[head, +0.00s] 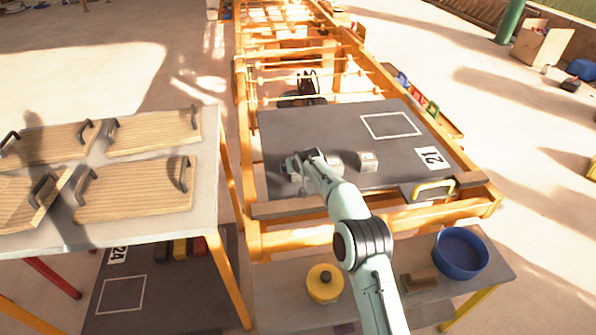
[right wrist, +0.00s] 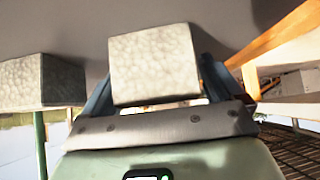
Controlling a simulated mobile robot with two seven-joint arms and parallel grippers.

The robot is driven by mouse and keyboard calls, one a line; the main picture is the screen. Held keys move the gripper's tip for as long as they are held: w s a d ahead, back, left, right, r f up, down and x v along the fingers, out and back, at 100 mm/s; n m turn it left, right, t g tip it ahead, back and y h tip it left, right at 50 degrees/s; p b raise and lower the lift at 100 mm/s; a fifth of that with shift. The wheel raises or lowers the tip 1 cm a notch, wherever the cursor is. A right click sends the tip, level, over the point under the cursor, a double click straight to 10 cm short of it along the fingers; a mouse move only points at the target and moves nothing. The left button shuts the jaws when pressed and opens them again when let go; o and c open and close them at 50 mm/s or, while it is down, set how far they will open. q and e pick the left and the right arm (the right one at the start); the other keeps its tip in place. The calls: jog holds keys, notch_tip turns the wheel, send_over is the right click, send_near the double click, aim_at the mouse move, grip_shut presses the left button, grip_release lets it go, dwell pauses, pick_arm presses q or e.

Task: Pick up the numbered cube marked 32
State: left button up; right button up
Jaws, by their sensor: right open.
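My right gripper (head: 307,161) reaches over the dark grey board (head: 300,125), near its left front part. It is open. In the right wrist view, a pale stone-textured cube (right wrist: 155,64) sits between the fingers of the gripper (right wrist: 157,95); I cannot tell whether they touch it. A second pale cube (right wrist: 40,80) is to its left. In the head view one small pale cube (head: 367,162) lies on the board to the right of the gripper, with another greyish shape (head: 334,159) close beside the gripper. No number is readable on any cube. My left gripper is not in view.
The board bears a white square outline (head: 391,125) and a number card (head: 432,158). A yellow handle (head: 434,189) is at its front. Below are a yellow pot (head: 325,284) and a blue bowl (head: 460,252). A table with wooden handled boards (head: 135,190) stands left.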

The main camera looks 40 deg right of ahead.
jog(key=c, duration=1.4)
jog(key=shift+r, duration=0.15)
